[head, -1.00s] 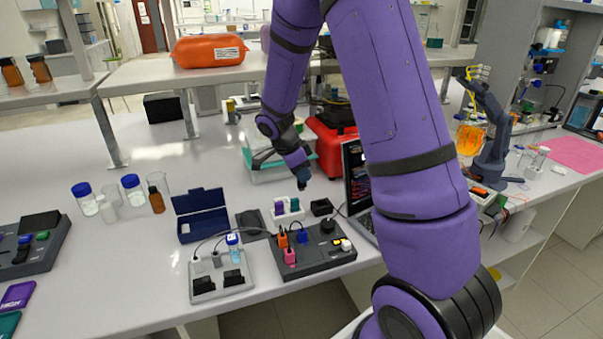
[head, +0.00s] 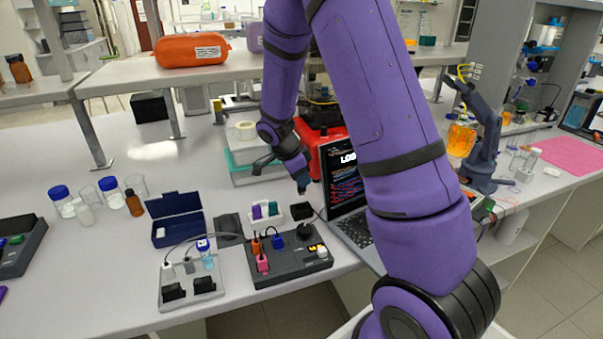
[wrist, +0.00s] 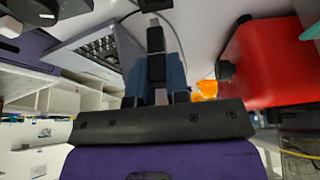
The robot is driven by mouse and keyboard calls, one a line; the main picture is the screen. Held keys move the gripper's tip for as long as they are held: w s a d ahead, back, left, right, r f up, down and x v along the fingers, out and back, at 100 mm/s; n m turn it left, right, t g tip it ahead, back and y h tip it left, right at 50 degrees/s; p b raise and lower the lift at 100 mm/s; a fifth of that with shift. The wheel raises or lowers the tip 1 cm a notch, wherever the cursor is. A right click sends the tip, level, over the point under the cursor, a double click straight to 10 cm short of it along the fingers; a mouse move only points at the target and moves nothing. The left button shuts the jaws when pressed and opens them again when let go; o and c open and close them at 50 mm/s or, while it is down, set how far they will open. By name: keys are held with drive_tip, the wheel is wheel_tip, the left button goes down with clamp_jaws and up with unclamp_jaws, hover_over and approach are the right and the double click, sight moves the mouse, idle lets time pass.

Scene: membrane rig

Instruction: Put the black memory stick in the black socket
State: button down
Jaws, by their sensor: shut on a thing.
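My gripper (head: 303,188) points down above the table, just behind and above a small black block (head: 301,211). In the wrist view my gripper (wrist: 156,85) is shut on the black memory stick (wrist: 156,65), whose grey metal end sticks out beyond the fingers. In the head view the stick is too small to make out. A dark socket panel (head: 288,270) stands in front, with orange, blue and pink sticks, a black knob and a small lit display. I cannot tell which opening on it is the black socket.
A white holder (head: 283,220) with purple and teal sticks stands behind the panel. An open laptop (head: 352,228) is close on the right, a red container (head: 312,140) behind. A grey plate (head: 180,296) with cables lies left. An open dark blue case (head: 176,230) stands behind it.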

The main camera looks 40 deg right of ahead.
drive_tip(key=shift+f, duration=3.6)
drive_tip(key=shift+f, duration=0.15)
drive_tip(key=c, duration=1)
unclamp_jaws()
drive_tip(key=v, duration=1)
drive_tip(key=shift+a+r, duration=0.2)
drive_tip(key=shift+r, duration=0.15)
